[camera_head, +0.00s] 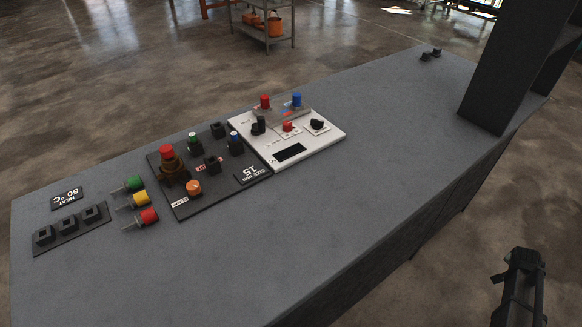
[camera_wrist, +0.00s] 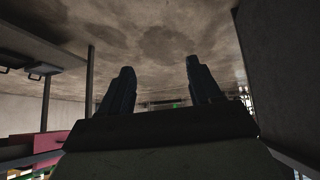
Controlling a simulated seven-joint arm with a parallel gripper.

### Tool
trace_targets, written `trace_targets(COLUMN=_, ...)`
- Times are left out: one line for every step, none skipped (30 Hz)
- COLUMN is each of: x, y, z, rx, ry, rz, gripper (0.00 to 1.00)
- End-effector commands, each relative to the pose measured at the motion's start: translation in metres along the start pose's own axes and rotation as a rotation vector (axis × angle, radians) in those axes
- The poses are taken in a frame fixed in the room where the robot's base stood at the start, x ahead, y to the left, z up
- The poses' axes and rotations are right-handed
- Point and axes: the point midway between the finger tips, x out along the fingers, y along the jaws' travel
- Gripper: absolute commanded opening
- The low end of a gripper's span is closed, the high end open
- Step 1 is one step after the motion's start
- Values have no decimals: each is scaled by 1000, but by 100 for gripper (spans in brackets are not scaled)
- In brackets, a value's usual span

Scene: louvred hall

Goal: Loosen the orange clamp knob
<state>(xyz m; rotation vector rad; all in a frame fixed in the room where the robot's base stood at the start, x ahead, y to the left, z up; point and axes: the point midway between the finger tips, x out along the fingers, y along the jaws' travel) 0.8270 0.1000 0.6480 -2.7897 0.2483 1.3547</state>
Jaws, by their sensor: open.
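The orange clamp knob (camera_head: 194,187) is a round knob near the front edge of the black panel (camera_head: 223,193) on the grey bench. A small white label (camera_head: 180,202) lies beside it, its lettering hard to read. My gripper (camera_wrist: 159,62) is open in the wrist view, its two dark fingers apart with nothing between them. In the head view a dark part of my arm shows at the bottom right, off the bench and far from the knob. The knob is not seen in the wrist view.
A red button on a brown base (camera_head: 172,164) and black switches stand behind the knob. Green, yellow and red plugs (camera_head: 147,217) lie to its left. A white panel (camera_head: 318,147) is to the right. A dark upright column (camera_head: 508,70) rises from the bench's right end; the bench middle is clear.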

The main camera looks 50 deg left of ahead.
Motion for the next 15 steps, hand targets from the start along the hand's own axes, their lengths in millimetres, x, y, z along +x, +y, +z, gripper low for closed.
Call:
trace_targets(x=-5, y=-15, z=-32, rx=10, ry=52, rz=-18, gripper=63)
trace_targets(x=-10, y=-22, z=-48, rx=15, ry=80, rz=-26, gripper=63)
trace_targets(x=-16, y=-31, z=-69, rx=24, ry=118, rz=-40, gripper=63)
trace_targets(x=-22, y=-38, z=-85, rx=30, ry=146, rz=-50, gripper=63)
trace_targets(x=-27, y=-44, z=-100, rx=37, ry=174, rz=-61, gripper=63)
trace_targets(x=-36, y=-54, z=-121, rx=45, ry=211, rz=-76, gripper=63)
trace_targets(x=-43, y=-62, z=-136, rx=51, ry=239, rz=-88, gripper=63)
trace_targets(x=-50, y=-69, z=-152, rx=57, ry=266, rz=-100, gripper=63)
trace_targets(x=-60, y=-78, z=-172, rx=66, ry=302, rz=-117, gripper=63)
trace_targets(x=-68, y=-85, z=-187, rx=71, ry=329, rz=-130, gripper=63)
trace_targets(x=-77, y=-92, z=-201, rx=77, ry=355, rz=-143, gripper=63)
trace_targets(x=-89, y=-103, z=-220, rx=85, ry=389, rz=-162, gripper=63)
trace_targets(x=-99, y=-111, z=-235, rx=90, ry=415, rz=-176, gripper=63)
trace_targets(x=-109, y=-119, z=-248, rx=95, ry=440, rz=-191, gripper=63)
trace_targets(x=-123, y=-130, z=-266, rx=102, ry=471, rz=-211, gripper=63)
